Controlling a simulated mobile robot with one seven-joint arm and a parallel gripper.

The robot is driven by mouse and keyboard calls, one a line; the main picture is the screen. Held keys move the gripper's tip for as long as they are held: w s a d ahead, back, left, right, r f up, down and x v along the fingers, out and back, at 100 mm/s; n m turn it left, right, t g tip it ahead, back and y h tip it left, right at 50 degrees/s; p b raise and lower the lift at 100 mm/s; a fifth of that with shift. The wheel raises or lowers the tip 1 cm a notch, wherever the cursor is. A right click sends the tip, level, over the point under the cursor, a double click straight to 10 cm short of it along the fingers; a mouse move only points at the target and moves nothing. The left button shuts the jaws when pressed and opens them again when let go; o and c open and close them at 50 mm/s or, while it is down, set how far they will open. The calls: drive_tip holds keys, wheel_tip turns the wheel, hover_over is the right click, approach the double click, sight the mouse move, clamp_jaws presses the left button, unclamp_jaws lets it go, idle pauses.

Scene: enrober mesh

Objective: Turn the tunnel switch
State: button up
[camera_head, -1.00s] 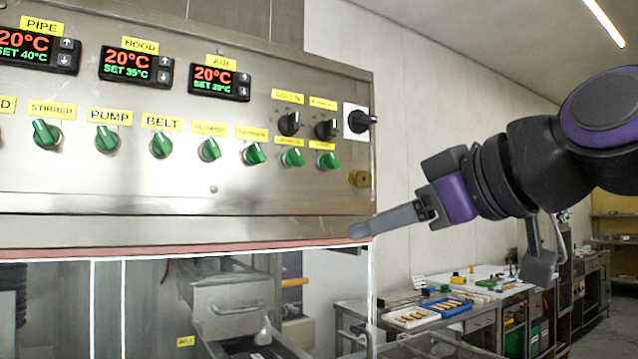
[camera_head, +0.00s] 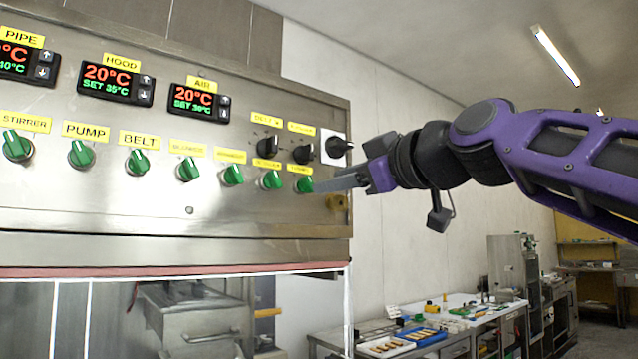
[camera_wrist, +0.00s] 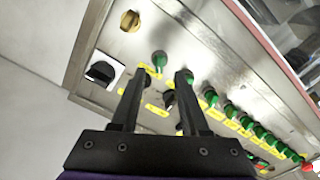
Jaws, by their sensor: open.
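The tunnel switch (camera_head: 304,185) is the rightmost green knob in the lower row on the steel control panel (camera_head: 120,215); its yellow label is hard to read. In the wrist view, that green knob (camera_wrist: 159,60) shows just beyond and between my fingertips. My gripper (camera_head: 319,185) comes in from the right at the knob's height, its fingers close to it in the head view. In the wrist view, my gripper (camera_wrist: 160,77) has its two fingers apart with nothing held between them. I cannot tell the exact gap to the panel.
More green knobs (camera_head: 271,180) run left of the switch. Two black knobs (camera_head: 303,154) sit above, with a black main switch (camera_head: 338,147) on a white plate to the right. A brass-coloured knob (camera_wrist: 130,20) is near the panel's edge. A worktable (camera_head: 440,335) stands behind.

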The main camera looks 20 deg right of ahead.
sight(307, 184)
drive_tip(key=x, duration=0.5)
clamp_jaws()
